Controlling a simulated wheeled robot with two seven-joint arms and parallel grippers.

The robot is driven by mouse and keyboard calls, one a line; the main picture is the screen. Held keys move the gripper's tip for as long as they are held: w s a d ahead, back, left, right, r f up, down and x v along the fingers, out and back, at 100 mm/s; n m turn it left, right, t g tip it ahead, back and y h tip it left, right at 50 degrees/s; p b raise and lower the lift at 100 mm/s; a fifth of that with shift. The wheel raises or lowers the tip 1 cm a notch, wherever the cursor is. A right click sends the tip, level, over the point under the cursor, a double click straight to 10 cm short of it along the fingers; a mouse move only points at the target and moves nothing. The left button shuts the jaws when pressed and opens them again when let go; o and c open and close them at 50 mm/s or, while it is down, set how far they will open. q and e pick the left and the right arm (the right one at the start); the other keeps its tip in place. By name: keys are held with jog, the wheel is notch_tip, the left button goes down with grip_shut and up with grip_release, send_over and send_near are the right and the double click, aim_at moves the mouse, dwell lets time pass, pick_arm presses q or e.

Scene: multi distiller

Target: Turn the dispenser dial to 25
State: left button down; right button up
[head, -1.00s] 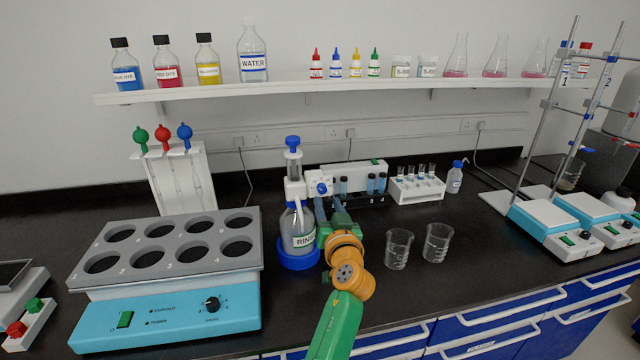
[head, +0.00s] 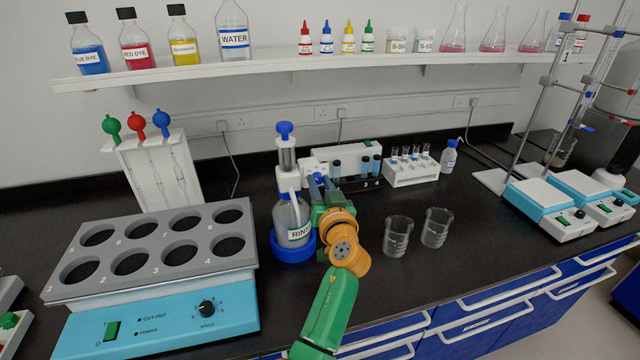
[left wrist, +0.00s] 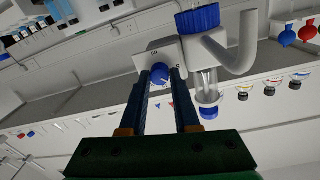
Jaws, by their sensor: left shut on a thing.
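The dispenser stands on a bottle (head: 284,215) labelled RINSE, upright in a blue round base on the black bench. It has a blue-topped plunger (head: 285,140) and a white head. A blue dial (left wrist: 159,73) sits on a white block with markings, seen in the left wrist view. The number set cannot be read. My right gripper is in neither view.
A blue heating block (head: 180,325) with several wells stands at the left. Two empty beakers (head: 397,238) (head: 436,228) stand right of my left arm. A white tube rack (head: 412,172) and a small box with vials are behind. A shelf (head: 300,68) of bottles runs above.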

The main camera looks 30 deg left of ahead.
pick_arm(q)
jog(key=m, duration=0.3)
jog(key=m+p, duration=0.1)
jog(key=m, duration=0.2)
jog(key=shift+m, duration=0.3)
jog(key=m+p, duration=0.2)
jog(key=m, duration=0.4)
jog(key=shift+r, duration=0.1)
jog(key=m+p, duration=0.1)
jog(key=m, duration=0.2)
jog(key=shift+m+g+p, duration=0.3)
jog(key=shift+m+p, duration=0.1)
jog(key=m+p, duration=0.1)
jog(key=m, duration=0.2)
jog(key=m+p, duration=0.2)
jog(key=m, duration=0.1)
jog(key=shift+w+m+g, duration=0.1)
jog(key=shift+m+g, duration=0.2)
jog(key=shift+m+p, duration=0.5)
jog(key=shift+m, duration=1)
jog(key=shift+f, duration=0.2)
